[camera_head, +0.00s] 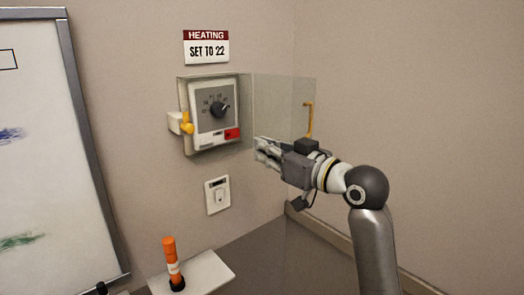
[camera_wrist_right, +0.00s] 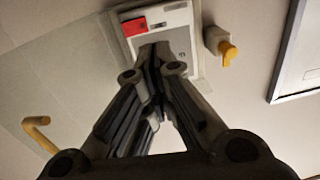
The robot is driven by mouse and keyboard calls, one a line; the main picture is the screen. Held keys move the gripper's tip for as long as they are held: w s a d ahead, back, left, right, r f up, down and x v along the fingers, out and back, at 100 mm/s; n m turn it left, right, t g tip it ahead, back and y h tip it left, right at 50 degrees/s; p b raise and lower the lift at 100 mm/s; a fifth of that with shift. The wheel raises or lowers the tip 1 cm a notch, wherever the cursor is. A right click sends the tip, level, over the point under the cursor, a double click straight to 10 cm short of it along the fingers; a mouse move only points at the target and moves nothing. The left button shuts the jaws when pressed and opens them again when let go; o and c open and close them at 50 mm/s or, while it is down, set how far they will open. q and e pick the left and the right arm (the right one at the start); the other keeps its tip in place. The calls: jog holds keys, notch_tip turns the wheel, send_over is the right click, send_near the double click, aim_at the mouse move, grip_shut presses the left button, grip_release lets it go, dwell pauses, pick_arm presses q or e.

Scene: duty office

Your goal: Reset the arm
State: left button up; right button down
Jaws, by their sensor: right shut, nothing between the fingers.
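My right gripper (camera_head: 262,152) is shut and empty. It hangs in front of the wall, to the lower right of the heating control box (camera_head: 212,110). A clear cover (camera_head: 275,100) stands swung open to the right of the box, with a yellow handle (camera_head: 309,119). My left gripper is in neither view.
A yellow knob (camera_head: 187,124) sits on a white block at the box's left side. A sign (camera_head: 206,47) reads "HEATING SET TO 22". A light switch (camera_head: 218,195) is below. A whiteboard (camera_head: 40,150) is at left.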

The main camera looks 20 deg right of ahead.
dwell(0.3)
jog(key=w+d+f+m+g+h, duration=0.15)
jog(key=w+f, duration=0.25)
jog(key=f, duration=0.9)
jog(key=w+d+f+m+g+h, duration=0.1)
jog(key=w+d+f+m+h, duration=0.15)
jog(key=f, duration=1.05)
jog(key=s+d+f+m+g+h, duration=0.15)
jog(key=s+f, duration=0.25)
jog(key=f, duration=1.1)
jog(key=s+f+g+h, duration=0.1)
jog(key=s+f+g, duration=0.25)
jog(key=f, duration=1.25)
jog(key=s+f+g+h, duration=0.1)
jog(key=s+f+g, duration=0.3)
jog(key=s+f, duration=1.85)
jog(key=s+f+n+g, duration=0.1)
jog(key=s+f, duration=0.3)
jog(key=s, duration=1)
jog(key=s+a+f+n+g, duration=0.1)
jog(key=s+f, duration=0.3)
jog(key=s, duration=1.1)
jog(key=shift+s+f+g+h, duration=0.3)
jog(key=shift+g+h, duration=0.05)
jog(key=shift+g, duration=0.4)
